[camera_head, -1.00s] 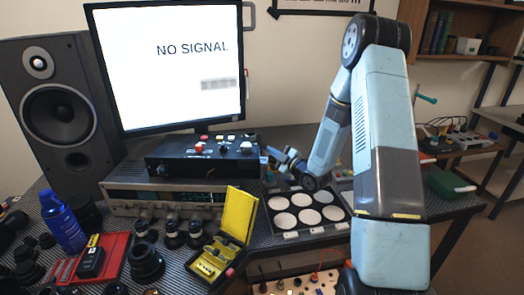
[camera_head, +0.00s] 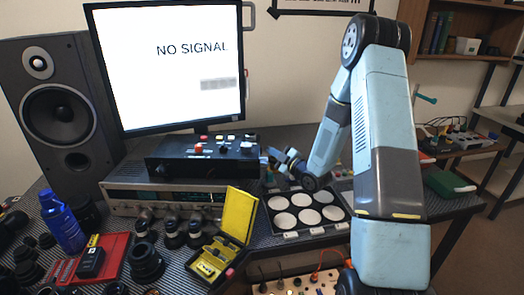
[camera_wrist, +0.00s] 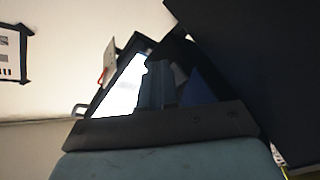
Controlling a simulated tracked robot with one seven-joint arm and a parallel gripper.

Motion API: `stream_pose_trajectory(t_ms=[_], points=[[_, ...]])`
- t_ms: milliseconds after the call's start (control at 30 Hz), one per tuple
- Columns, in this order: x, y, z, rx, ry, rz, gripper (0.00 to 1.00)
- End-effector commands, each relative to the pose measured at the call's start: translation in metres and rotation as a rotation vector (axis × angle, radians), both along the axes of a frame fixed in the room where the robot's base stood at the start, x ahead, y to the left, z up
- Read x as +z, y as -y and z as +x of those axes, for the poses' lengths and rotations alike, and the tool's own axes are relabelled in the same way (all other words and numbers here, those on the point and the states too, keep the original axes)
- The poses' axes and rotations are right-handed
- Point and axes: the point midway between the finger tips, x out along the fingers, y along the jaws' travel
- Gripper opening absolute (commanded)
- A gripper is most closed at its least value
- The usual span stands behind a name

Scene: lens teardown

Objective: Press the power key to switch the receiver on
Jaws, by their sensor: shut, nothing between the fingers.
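The receiver (camera_head: 120,197) is a wide, silver-fronted unit at the back left of the bench, under a black control box (camera_head: 185,168). Its front window (camera_head: 178,197) looks dark with a faint greenish glow. Small jars and parts hide the lower part of its front, and I cannot make out the power key. My gripper (camera_head: 270,156) is shut and empty, just right of the black box's right end and apart from the receiver's front. In the wrist view, the gripper's dark fingers (camera_wrist: 163,82) stand in front of the bright monitor screen.
A monitor (camera_head: 170,90) reads NO SIGNAL, with a speaker (camera_head: 60,110) to its left. A yellow open case (camera_head: 238,215), a red tray (camera_head: 112,248) and several lens parts crowd the front. A black tray of white discs (camera_head: 290,234) lies below my gripper.

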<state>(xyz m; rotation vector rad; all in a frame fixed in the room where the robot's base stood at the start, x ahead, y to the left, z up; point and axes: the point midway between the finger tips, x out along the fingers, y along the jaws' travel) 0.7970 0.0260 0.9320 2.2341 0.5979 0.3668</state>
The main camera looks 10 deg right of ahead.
Motion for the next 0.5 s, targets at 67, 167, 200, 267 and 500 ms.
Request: stream_pose_trajectory(t_ms=[67, 167, 200, 267, 500], points=[[0.0, 0.0, 0.0, 0.0, 0.0, 0.0, 0.0], [0.0, -0.0001, -0.0001, 0.0, 0.0, 0.0, 0.0], [0.0001, -0.0002, 0.0, 0.0, 0.0, 0.0, 0.0], [0.0002, -0.0008, 0.0001, 0.0, 0.0, 0.0, 0.0], [0.0013, -0.008, 0.0009, 0.001, 0.0, 0.0, 0.0]])
